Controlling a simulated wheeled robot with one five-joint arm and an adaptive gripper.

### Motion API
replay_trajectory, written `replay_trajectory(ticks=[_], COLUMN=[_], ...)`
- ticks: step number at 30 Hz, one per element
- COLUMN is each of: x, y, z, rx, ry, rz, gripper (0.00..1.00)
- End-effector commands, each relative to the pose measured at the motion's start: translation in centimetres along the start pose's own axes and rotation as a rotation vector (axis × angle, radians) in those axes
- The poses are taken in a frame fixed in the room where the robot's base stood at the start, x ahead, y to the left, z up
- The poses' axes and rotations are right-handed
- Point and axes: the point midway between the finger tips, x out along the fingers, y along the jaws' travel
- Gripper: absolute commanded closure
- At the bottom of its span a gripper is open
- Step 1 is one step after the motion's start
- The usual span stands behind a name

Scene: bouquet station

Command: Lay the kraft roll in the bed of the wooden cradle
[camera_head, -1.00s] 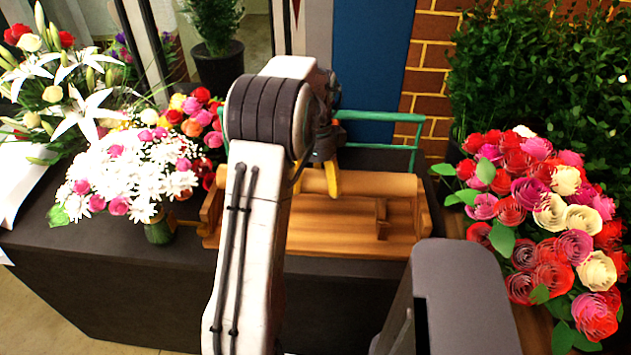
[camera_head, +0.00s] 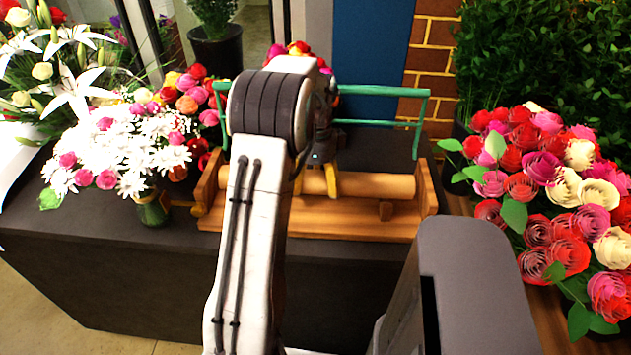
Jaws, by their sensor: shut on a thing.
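The kraft roll (camera_head: 375,185) is a tan cylinder lying lengthwise, left to right, at the wooden cradle (camera_head: 300,224). The cradle has a flat base and upright end boards, and the roll appears between them. My arm hides part of the roll's left half and of the cradle. I cannot tell whether the roll touches the bed.
A green rail frame (camera_head: 385,91) rises behind the cradle. A vase of white and pink flowers (camera_head: 125,150) stands close on the left, and a large rose bouquet (camera_head: 550,190) on the right. The dark table (camera_head: 130,265) has bare room in front.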

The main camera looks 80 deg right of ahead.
Motion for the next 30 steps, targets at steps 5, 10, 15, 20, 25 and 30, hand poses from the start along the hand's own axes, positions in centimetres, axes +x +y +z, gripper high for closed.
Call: replay_trajectory(ticks=[5,10,15,20,25,30], x=[0.21,0.19,0.20,0.25,0.42,-0.12], y=[-0.07,-0.07,-0.06,-0.04,0.02,-0.04], z=[-0.01,-0.01,-0.01,-0.01,0.00,-0.01], rx=[0.000,0.000,0.000,0.000,0.000,0.000], ry=[0.000,0.000,0.000,0.000,0.000,0.000], rz=[-0.003,-0.003,-0.002,-0.001,0.003,0.000], gripper=[0.59,0.59,0.13,0.00,0.00,0.00])
